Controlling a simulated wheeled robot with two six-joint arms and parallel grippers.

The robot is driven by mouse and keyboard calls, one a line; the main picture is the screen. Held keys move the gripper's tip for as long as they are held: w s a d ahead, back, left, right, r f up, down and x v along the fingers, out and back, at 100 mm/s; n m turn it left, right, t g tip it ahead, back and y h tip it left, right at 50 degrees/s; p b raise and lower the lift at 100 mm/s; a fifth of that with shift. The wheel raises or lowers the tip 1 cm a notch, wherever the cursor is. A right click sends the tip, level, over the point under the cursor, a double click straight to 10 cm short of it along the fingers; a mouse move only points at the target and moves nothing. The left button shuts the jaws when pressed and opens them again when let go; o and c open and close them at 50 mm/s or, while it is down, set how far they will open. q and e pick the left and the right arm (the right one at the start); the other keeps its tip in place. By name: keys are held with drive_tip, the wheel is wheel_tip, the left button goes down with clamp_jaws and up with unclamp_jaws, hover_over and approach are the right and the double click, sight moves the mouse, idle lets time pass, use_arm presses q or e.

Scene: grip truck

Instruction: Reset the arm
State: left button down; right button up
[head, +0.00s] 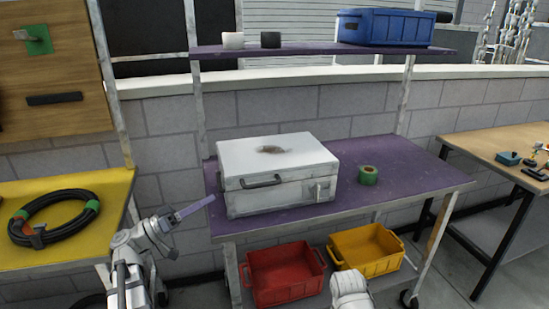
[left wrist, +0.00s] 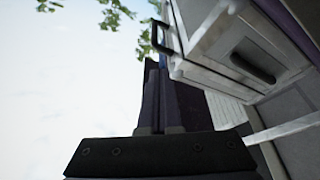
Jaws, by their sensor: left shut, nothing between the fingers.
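My left gripper (head: 212,199) is raised at the left front corner of the purple table, left of the white case, with its fingers pointing right and up. In the left wrist view its fingers (left wrist: 158,70) lie together, shut, with nothing between them. The white case (head: 275,165) sits closed on the purple table (head: 405,165), its dark handle facing front. The case also shows in the left wrist view (left wrist: 230,35), apart from the fingers. A white part of my right arm shows at the bottom of the head view; its gripper is not visible.
A green tape roll (head: 368,175) lies right of the case. Red (head: 288,275) and yellow (head: 367,252) bins sit below. A blue bin (head: 385,27) is on the upper shelf. A coiled black hose (head: 50,218) lies on the yellow table at left. A wooden bench (head: 505,145) stands right.

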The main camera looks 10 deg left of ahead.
use_arm(q)
drive_tip(key=s+d+f+g+y+p, duration=0.1)
drive_tip(key=d+f+g+p, duration=0.2)
drive_tip(key=d, duration=0.5)
drive_tip(key=d+f+g+y+p, duration=0.2)
drive_tip(key=d+g+p, duration=0.15)
drive_tip(key=d, duration=0.35)
drive_tip(key=s+d+f+g+y+p, duration=0.1)
drive_tip(key=d+f+g+p, duration=0.2)
drive_tip(key=d, duration=0.5)
drive_tip(key=s+d+g+y+p, duration=0.4)
drive_tip(key=s+y+p, duration=0.6)
drive_tip(key=y, duration=0.3)
drive_tip(key=shift+d+r+m+g+y+p, duration=0.2)
drive_tip(key=shift+d+m+g+y+p, duration=0.15)
drive_tip(key=shift+p, duration=0.25)
